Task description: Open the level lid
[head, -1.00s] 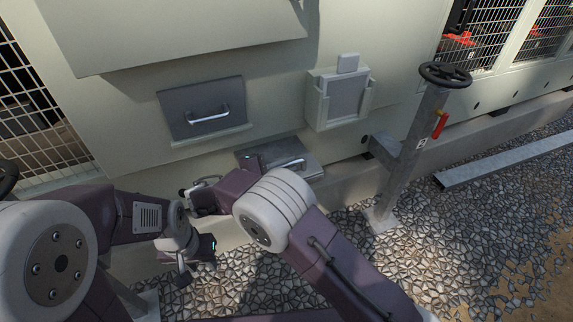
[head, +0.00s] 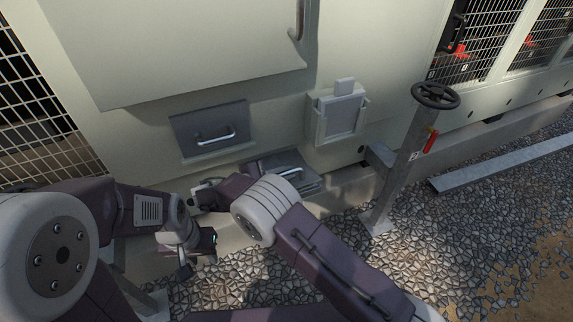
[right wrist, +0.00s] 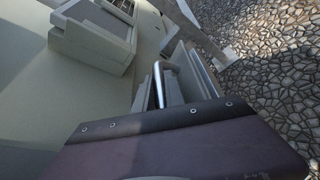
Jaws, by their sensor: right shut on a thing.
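The level lid (head: 268,161) is a grey metal cover with a bar handle, low on the chiller wall. My right forearm hides part of it in the head view. In the right wrist view my right gripper (right wrist: 165,95) is shut on the bright bar handle (right wrist: 158,84), with its purple body filling the lower frame. In the head view its fingers are mostly hidden. I cannot tell exactly how far the lid is raised. My left gripper (head: 196,254) hangs over the gravel at lower left, apart from the lid; its jaw gap is unclear.
A grey panel with a handle (head: 210,130) is on the wall above left. A pale holder box (head: 338,118) is above right; it shows in the right wrist view (right wrist: 95,35). A handwheel post (head: 402,165) stands to the right. Gravel (head: 450,230) lies open in front.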

